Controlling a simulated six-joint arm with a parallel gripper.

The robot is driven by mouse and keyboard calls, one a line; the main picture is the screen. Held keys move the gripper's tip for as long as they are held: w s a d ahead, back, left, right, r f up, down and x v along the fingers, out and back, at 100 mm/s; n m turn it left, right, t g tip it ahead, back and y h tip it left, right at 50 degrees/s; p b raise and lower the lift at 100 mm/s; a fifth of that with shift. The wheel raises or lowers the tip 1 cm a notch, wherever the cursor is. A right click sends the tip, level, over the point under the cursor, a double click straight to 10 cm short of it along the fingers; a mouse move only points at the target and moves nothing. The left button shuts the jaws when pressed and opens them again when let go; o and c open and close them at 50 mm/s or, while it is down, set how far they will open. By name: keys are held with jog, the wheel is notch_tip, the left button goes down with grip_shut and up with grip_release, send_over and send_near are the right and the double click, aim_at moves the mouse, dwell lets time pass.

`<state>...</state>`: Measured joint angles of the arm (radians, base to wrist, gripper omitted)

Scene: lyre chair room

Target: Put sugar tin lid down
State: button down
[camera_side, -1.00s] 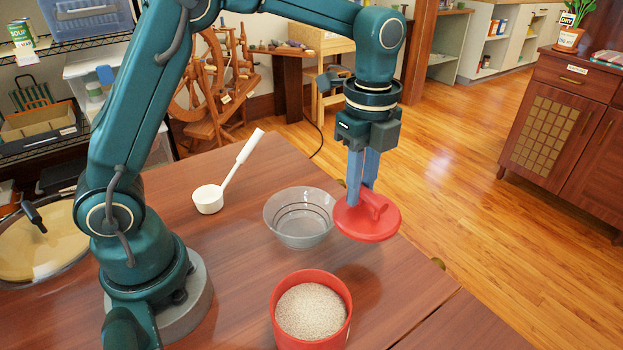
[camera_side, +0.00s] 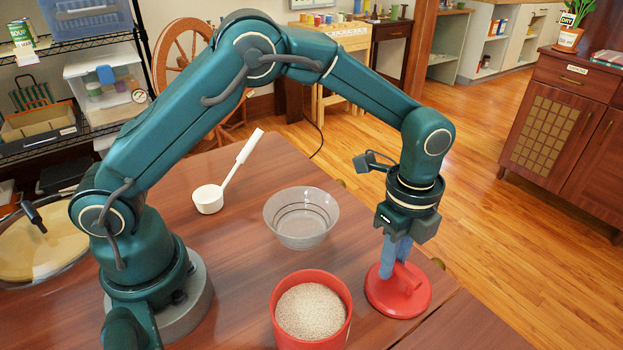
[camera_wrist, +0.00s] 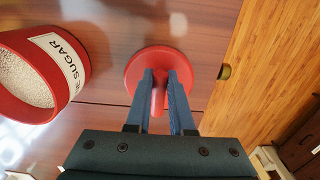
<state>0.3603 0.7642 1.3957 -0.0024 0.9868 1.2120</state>
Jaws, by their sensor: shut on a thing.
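The red sugar tin lid (camera_side: 410,303) is a round disc with a bar handle on top. It is level, low over the right side of the table or on it; I cannot tell if it touches. My gripper (camera_side: 392,268) points down and is shut on the lid's handle. In the wrist view the blue fingers (camera_wrist: 160,85) sit either side of the handle, over the lid (camera_wrist: 143,62). The red sugar tin (camera_side: 276,318) stands open at the front, full of pale grains, left of the lid. Its "SUGAR" label shows in the wrist view (camera_wrist: 62,60).
A clear glass bowl (camera_side: 301,237) stands behind the tin. A white scoop (camera_side: 208,199) lies further back left. The wooden table's (camera_side: 240,255) right edge runs close to the lid, with wooden floor (camera_side: 480,170) beyond. A pan with pale contents (camera_side: 40,250) is at far left.

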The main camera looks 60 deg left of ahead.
jog(key=shift+f, duration=0.2)
jog(key=c, duration=0.8)
grip_release()
jog(key=shift+r, duration=0.1)
jog(key=s+a+r+n+t, duration=0.1)
jog(key=a+r+n, duration=0.1)
jog(key=r, duration=0.6)
jog(key=s+a+r+n, duration=0.1)
jog(key=r+n, duration=0.1)
jog(key=r, duration=0.6)
jog(key=s+a+n+t, duration=0.1)
jog(key=s+a+n, duration=0.2)
jog(key=s+n, duration=0.1)
jog(key=s+a+f+n+t, duration=0.1)
jog(key=s+a+n+t, duration=0.1)
jog(key=s+a+n, duration=0.1)
jog(key=s+a+f+n+t, duration=0.1)
jog(key=s+a+n, duration=0.2)
jog(key=s+n, duration=0.3)
jog(key=shift+s+f+n+t, duration=0.1)
jog(key=shift+n+t, duration=0.2)
jog(key=shift+n, duration=0.2)
